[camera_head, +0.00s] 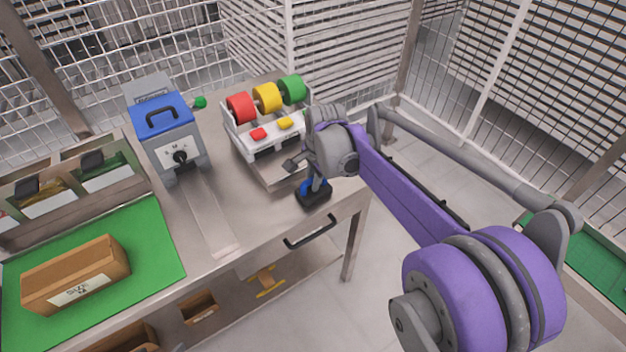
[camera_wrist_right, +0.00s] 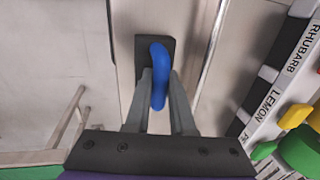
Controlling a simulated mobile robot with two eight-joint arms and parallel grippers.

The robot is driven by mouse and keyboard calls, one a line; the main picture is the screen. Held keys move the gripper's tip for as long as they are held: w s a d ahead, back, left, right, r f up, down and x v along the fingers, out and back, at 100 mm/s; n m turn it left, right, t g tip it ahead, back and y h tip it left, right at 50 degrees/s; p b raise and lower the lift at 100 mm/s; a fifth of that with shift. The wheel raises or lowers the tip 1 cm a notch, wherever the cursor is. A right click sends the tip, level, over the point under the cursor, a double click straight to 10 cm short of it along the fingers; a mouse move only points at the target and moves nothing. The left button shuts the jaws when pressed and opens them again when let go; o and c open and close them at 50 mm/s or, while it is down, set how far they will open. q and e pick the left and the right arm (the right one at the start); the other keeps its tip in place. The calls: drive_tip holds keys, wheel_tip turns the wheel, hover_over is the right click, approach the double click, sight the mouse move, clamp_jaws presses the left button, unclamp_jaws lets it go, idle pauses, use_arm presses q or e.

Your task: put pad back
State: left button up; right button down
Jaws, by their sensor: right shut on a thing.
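The pad (camera_head: 314,199) is a dark block with a blue looped handle. It is at the right end of the steel table, near the front edge. My right gripper (camera_head: 317,181) reaches down over it and is shut on the blue handle. In the right wrist view the blue handle (camera_wrist_right: 158,60) stands between the two grey fingers, with the dark base of the pad (camera_wrist_right: 142,58) beyond it. I cannot tell whether the base touches the tabletop. My left gripper is not in view.
A white rack (camera_head: 262,146) with red, yellow and green rolls stands behind the pad. A grey machine with a blue lid (camera_head: 162,112) is left of it.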

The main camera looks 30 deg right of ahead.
sight(318, 194)
drive_tip(key=shift+f, duration=0.2)
drive_tip(key=c, duration=0.8)
unclamp_jaws()
drive_tip(key=shift+o, duration=0.2)
drive_tip(key=shift+r, duration=0.1)
drive_tip(key=shift+r, duration=0.25)
drive_tip(key=v, duration=1.1)
drive_tip(key=s+a+f+n+t, duration=0.1)
drive_tip(key=s+a+f+n, duration=0.4)
drive_tip(key=s+f+n, duration=0.2)
drive_tip(key=s+a+f+n+t, duration=0.2)
drive_tip(key=s+a+f+n, duration=0.3)
drive_tip(key=s+n, duration=0.5)
drive_tip(key=shift+s+a+f+p, duration=0.2)
drive_tip(key=shift+s+f+p, duration=0.25)
drive_tip(key=shift+s+f, duration=0.65)
